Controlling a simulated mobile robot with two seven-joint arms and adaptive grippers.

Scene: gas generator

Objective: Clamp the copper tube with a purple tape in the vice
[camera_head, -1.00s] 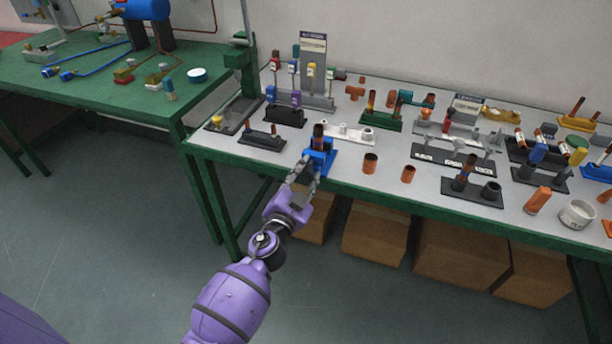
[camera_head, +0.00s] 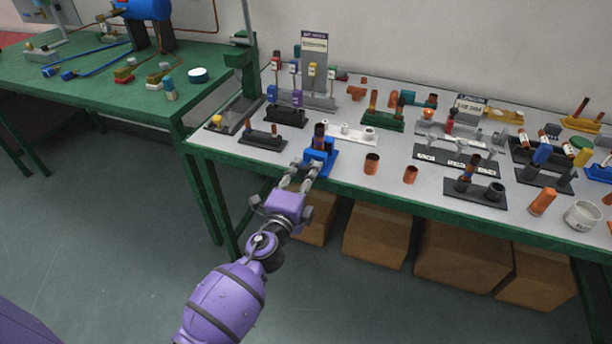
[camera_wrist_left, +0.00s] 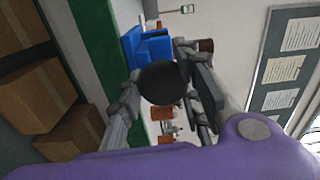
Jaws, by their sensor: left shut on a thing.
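The blue vice (camera_head: 320,160) stands at the front edge of the white-topped table, left of its middle; it also shows in the left wrist view (camera_wrist_left: 147,47). A copper tube (camera_head: 319,130) stands upright in the vice. It looks dark, and its tape colour is hard to make out. The tube's brown end shows in the left wrist view (camera_wrist_left: 206,45). My left gripper (camera_head: 303,178) is at the front of the vice, its fingers closed about a dark round knob (camera_wrist_left: 163,83) on the vice's near side. My right gripper is out of view.
Two short copper pieces, one nearer (camera_head: 371,164) and one farther right (camera_head: 410,175), stand right of the vice. A dark stand (camera_head: 262,138) is to its left, a white holder (camera_head: 350,132) behind. Cardboard boxes (camera_head: 376,234) lie under the table.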

